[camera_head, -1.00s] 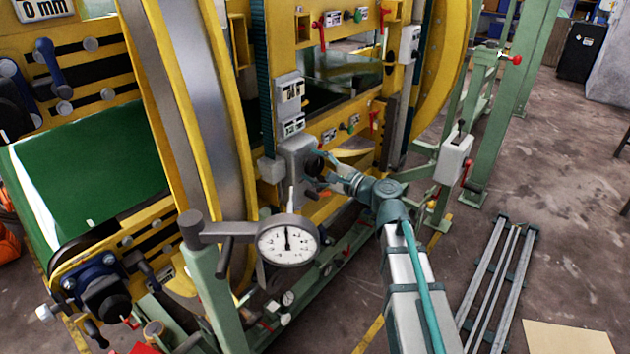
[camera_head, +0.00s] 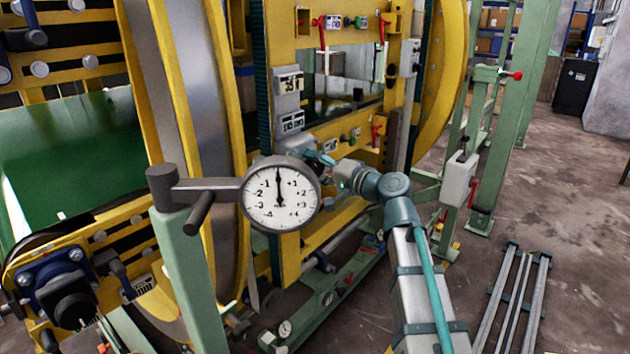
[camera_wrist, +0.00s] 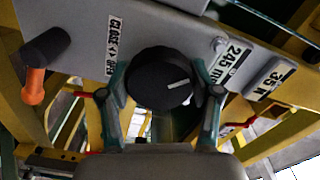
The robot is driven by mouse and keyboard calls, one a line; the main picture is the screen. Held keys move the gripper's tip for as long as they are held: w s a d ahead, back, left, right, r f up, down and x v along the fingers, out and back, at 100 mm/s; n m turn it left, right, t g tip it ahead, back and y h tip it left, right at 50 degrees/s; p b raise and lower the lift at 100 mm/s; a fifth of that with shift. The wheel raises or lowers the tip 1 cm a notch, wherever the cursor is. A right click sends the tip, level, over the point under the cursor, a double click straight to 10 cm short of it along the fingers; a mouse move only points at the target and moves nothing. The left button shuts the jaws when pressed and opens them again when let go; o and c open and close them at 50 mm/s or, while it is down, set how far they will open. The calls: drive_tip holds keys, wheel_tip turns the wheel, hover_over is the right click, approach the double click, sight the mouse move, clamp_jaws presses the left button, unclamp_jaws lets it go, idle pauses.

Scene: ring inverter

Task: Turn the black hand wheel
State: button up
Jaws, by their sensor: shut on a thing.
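The black hand wheel (camera_wrist: 158,82) sits on a grey panel in the wrist view, with a white line on its face pointing right and slightly up. My gripper (camera_wrist: 166,92) has one finger on each side of the wheel and is shut on it. A label (camera_wrist: 115,48) with a two-way arrow is on the panel to the wheel's left. In the head view my gripper (camera_head: 322,158) reaches the grey panel on the yellow frame. There the wheel is hidden behind the dial gauge and my gripper.
The round dial gauge (camera_head: 280,196) on a green post stands in front, its needle pointing up near zero. An orange-tipped handle (camera_wrist: 36,82) is left of the wheel. Two displays (camera_wrist: 234,62) are right of it. Grey rails (camera_head: 508,300) lie on the floor at right.

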drive_tip(key=shift+n+b, duration=1.5)
drive_tip(key=shift+n, duration=0.1)
drive_tip(key=o, duration=1.1)
drive_tip(key=shift+o, duration=0.2)
drive_tip(key=v, duration=1.2)
